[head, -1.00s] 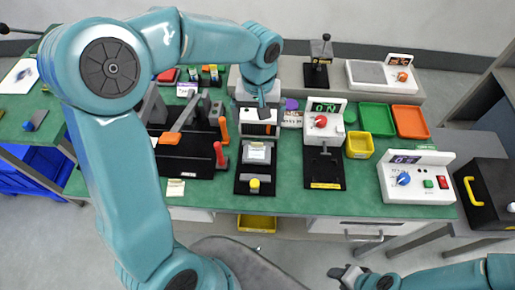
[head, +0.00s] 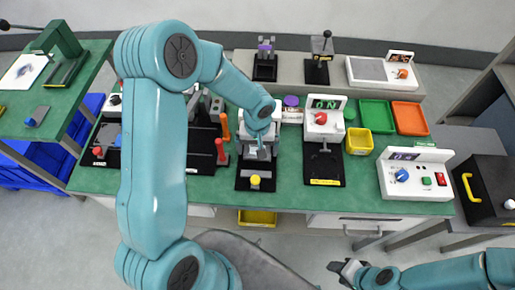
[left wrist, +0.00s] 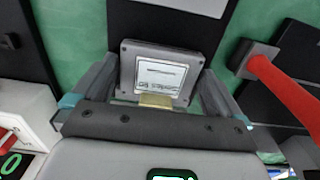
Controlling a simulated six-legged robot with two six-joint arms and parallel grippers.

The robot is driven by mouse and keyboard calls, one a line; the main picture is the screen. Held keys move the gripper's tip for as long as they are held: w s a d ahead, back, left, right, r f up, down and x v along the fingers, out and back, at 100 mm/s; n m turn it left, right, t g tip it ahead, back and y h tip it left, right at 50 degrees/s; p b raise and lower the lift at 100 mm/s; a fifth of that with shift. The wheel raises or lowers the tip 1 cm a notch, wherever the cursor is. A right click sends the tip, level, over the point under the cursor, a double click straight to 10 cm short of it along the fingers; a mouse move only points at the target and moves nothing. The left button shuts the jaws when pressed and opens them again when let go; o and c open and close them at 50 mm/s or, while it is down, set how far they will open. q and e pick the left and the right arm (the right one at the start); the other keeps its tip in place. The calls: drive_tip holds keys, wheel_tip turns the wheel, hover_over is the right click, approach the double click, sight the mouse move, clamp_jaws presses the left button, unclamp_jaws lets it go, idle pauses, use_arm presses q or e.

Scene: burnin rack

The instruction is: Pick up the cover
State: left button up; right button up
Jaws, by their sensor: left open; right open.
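The cover, which I take to be the grey square plate with a white label (left wrist: 163,77), shows in the left wrist view. In the left wrist view the fingers of my left gripper (left wrist: 158,82) are open, one on each side of the plate. I cannot tell whether they touch it. A small yellowish piece (left wrist: 156,101) shows at the plate's lower edge. My right gripper (head: 346,269) is open and empty, off the table's front.
A red-handled lever (head: 220,150) stands close left of the fixture; its handle (left wrist: 285,85) shows in the left wrist view. A black fixture (head: 324,170) and a white box with a red knob (head: 322,120) stand to the right. Green table (head: 290,185) is bare between the fixtures.

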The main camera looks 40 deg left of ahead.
use_arm(q)
drive_tip(key=shift+s+d, duration=0.1)
drive_tip(key=shift+c, duration=0.9)
drive_tip(key=c, duration=0.6)
drive_tip(key=shift+r, duration=0.1)
drive_tip(key=shift+r, duration=0.25)
wheel_tip(320, 180, up, 19)
drive_tip(key=shift+r, duration=0.2)
